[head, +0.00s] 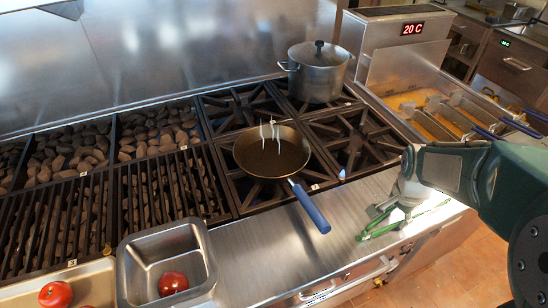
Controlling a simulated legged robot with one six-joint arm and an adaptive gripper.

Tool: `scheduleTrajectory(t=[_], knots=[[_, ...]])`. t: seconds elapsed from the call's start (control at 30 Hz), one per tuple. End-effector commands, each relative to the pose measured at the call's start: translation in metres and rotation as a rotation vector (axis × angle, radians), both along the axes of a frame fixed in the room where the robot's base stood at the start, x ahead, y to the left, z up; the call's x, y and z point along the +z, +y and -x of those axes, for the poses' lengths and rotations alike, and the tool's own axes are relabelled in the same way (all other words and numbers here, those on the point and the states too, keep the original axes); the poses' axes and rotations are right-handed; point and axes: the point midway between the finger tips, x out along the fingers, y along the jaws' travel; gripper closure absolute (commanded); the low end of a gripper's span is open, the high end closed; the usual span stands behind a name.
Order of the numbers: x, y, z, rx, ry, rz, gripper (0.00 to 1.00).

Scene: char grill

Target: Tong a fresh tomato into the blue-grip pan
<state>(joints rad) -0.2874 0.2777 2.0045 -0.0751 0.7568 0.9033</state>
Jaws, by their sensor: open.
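The frying pan (256,160) with the blue grip (310,206) sits on a front burner, its grip pointing toward the counter's front edge. White streaks show over its inside; I cannot tell what they are. One red tomato (173,283) lies in a square steel container. Another red tomato (55,294) lies in a shallow tray at the lower left, with part of a third at the picture's bottom edge. Green-gripped tongs (380,231) lie on the steel counter at the right. My gripper (384,216) is open, low over the tongs; whether it touches them is unclear.
A lidded steel pot (318,77) stands on a back burner. The charcoal grill (60,222) fills the left. The steel container (131,277) stands at its front. A fryer (435,108) is at the right. The counter (262,262) left of the tongs is clear.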

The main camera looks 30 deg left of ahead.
Motion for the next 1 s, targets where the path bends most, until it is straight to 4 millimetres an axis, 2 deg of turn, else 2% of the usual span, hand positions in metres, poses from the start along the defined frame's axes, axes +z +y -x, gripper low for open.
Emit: scheduleTrajectory(t=[0.27,1.0], knots=[[0.004,-0.001,0.0,-0.001,0.001,-0.001,0.5],[0.098,0.0,0.0,0.0,-0.001,0.0,0.5]])
